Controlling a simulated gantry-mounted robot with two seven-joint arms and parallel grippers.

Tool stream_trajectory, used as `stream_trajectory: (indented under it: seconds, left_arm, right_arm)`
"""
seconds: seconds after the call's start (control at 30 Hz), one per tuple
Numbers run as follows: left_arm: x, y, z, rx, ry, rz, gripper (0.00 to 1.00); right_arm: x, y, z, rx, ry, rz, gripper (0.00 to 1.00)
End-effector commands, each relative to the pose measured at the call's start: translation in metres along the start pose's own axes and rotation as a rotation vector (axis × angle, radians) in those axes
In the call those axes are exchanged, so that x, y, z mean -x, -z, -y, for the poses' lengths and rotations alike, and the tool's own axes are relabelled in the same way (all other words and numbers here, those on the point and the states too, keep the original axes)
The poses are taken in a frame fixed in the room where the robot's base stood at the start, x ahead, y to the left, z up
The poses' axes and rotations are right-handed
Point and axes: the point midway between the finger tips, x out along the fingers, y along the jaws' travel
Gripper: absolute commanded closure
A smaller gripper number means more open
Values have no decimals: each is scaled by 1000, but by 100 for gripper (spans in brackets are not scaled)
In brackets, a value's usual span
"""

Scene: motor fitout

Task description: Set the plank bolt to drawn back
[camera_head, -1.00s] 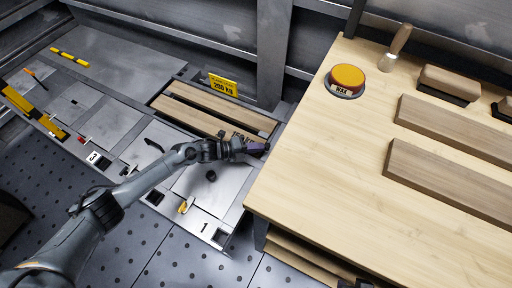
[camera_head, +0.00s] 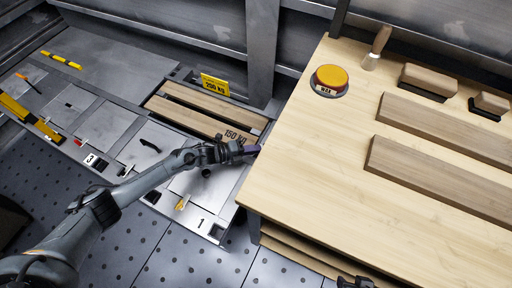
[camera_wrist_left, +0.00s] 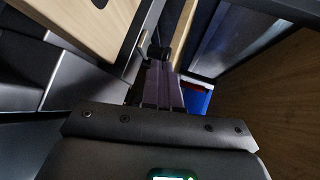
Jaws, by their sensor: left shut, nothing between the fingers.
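My left gripper (camera_head: 250,150) is shut and empty. It lies at the near right end of the two wooden planks (camera_head: 190,120), close to the workbench's left edge. The planks lie side by side in a recess of the grey metal deck, the nearer one marked 150 KG. In the left wrist view the shut purple-grey fingers (camera_wrist_left: 160,85) point at a small dark knob (camera_wrist_left: 155,52) beside a light wooden piece. Whether they touch it, I cannot tell. I cannot make out the plank bolt or its position for certain. A dark shape at the head view's bottom edge may be my right gripper (camera_head: 355,283).
The wooden workbench (camera_head: 300,180) rises right beside my left gripper. It carries a yellow button (camera_head: 331,78), a brush and several wood blocks. A yellow 200 KG sign (camera_head: 215,85) stands behind the planks. A blue thing (camera_wrist_left: 197,100) shows in the left wrist view.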

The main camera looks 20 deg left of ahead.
Motion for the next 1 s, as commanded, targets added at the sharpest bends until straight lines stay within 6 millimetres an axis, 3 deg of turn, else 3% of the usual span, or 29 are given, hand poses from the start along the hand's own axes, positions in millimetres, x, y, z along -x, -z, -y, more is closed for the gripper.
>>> stream_trajectory:
  seconds: [0.4,0.6,1.0]
  left_arm:
    - [75,0,-1,0,-5,-2,100]
    - [101,0,-3,0,-4,-2,100]
    - [114,0,-4,-1,-1,-2,100]
  right_arm:
    - [38,12,-1,4,-1,0,57]
    - [48,15,-4,11,-9,0,57]
    - [51,16,-3,7,-5,0,57]
